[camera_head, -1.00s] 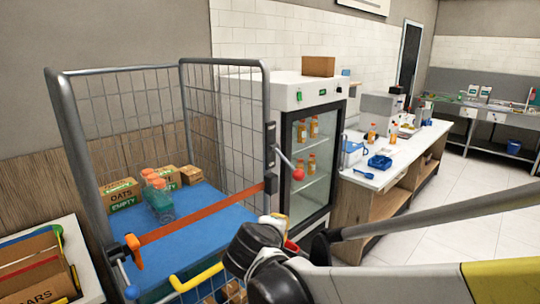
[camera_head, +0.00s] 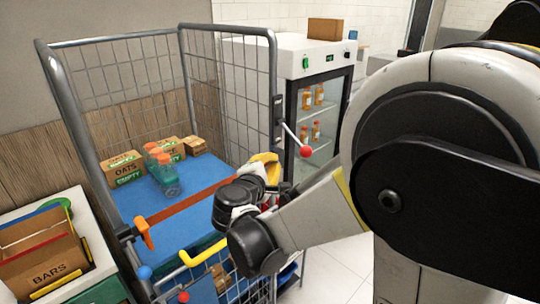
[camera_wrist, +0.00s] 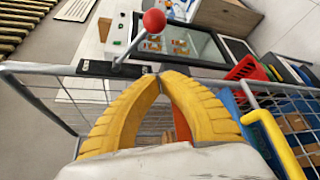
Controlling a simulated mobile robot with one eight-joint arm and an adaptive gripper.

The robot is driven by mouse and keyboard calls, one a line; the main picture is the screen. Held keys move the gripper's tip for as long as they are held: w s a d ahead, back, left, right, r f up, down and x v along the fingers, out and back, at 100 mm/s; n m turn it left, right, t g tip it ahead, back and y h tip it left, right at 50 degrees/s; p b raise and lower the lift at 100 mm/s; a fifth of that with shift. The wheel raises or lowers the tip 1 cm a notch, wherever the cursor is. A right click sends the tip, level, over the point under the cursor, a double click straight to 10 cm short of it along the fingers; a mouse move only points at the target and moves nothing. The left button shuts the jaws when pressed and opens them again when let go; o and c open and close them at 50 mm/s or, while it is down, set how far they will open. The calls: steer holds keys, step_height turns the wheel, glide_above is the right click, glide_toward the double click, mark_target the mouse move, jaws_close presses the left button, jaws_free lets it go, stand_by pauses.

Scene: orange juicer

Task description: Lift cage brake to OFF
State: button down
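The lever with a red ball knob (camera_head: 305,151) sticks out from a dark plate on the cage's right post. In the wrist view the red knob (camera_wrist: 154,20) is above the fingertips, with its rod running down to the dark plate (camera_wrist: 97,68). I cannot read an OFF mark. My gripper (camera_head: 268,160) has yellow fingers and is left of and slightly below the knob, apart from it. In the wrist view its fingertips (camera_wrist: 161,75) meet with nothing seen between the tips, close to the cage's top bar in the picture.
The wire cage (camera_head: 105,38) holds a blue shelf with cartons and bottles. An orange strap (camera_head: 195,200) crosses its front. A yellow handle (camera_head: 202,250) is below. A glass-door fridge (camera_head: 322,100) stands behind the lever. A box of bars (camera_head: 45,265) is at left.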

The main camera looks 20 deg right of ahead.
mark_target(282, 153)
steer(key=x, duration=0.9)
steer(key=shift+s+b, duration=0.1)
steer(key=shift+b, duration=0.2)
steer(key=s+d, duration=0.1)
steer(key=s+r, duration=0.1)
steer(key=s, duration=0.1)
steer(key=shift+d+r, duration=0.25)
steer(key=shift+d, duration=0.15)
steer(key=shift+s+r+p, duration=0.15)
steer(key=shift+p, duration=0.2)
steer(key=shift+s+r+g, duration=0.15)
steer(key=shift+g, duration=0.15)
steer(key=shift+n, duration=0.3)
step_height(282, 153, up, 9)
steer(key=s+n+g+p, duration=0.1)
steer(key=n+g+p, duration=0.4)
steer(key=n+p, duration=0.1)
steer(key=shift+s+d+g+p, duration=0.3)
steer(key=shift+s+d+p, duration=0.1)
steer(key=shift+p, duration=0.45)
